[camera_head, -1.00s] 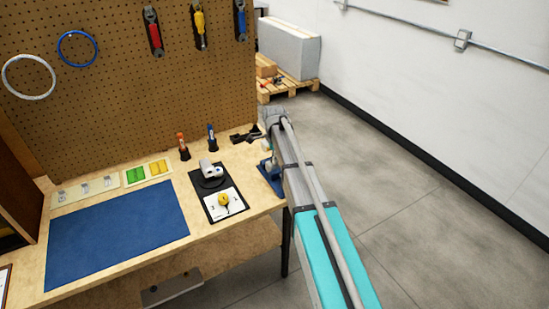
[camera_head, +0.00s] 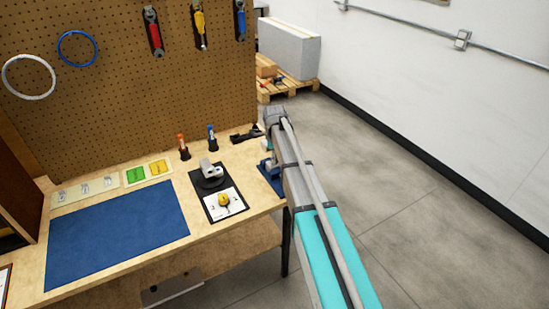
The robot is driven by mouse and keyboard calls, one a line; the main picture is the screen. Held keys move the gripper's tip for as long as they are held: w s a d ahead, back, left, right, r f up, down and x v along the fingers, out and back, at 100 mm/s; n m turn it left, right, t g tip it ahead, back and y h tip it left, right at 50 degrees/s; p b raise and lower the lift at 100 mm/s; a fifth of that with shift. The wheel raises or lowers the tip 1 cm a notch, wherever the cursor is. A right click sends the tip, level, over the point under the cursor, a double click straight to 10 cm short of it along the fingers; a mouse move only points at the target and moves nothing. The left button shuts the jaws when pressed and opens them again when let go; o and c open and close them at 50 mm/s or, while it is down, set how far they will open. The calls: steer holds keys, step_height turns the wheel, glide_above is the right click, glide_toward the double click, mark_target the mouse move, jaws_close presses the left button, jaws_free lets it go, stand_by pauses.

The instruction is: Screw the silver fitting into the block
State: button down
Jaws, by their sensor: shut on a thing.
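My arm (camera_head: 300,180) reaches from the bottom right to the right end of the workbench. My gripper cannot be made out: the arm's own links cover the place where its end is. A blue fixture (camera_head: 271,178) shows in part beside the arm at the bench's right edge. I cannot make out the block clearly, nor a fitting at the arm's end. Small silver pieces (camera_head: 85,187) lie on a pale tray at the bench's left.
Orange (camera_head: 183,148) and blue (camera_head: 211,137) tools stand upright at the back. A dark object (camera_head: 246,134) is beside my wrist. A blue mat (camera_head: 115,235) is clear.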

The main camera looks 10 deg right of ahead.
steer(key=shift+m, duration=1.9)
steer(key=shift+m, duration=2)
steer(key=shift+m, duration=2)
steer(key=shift+c, duration=1.4)
jaws_free()
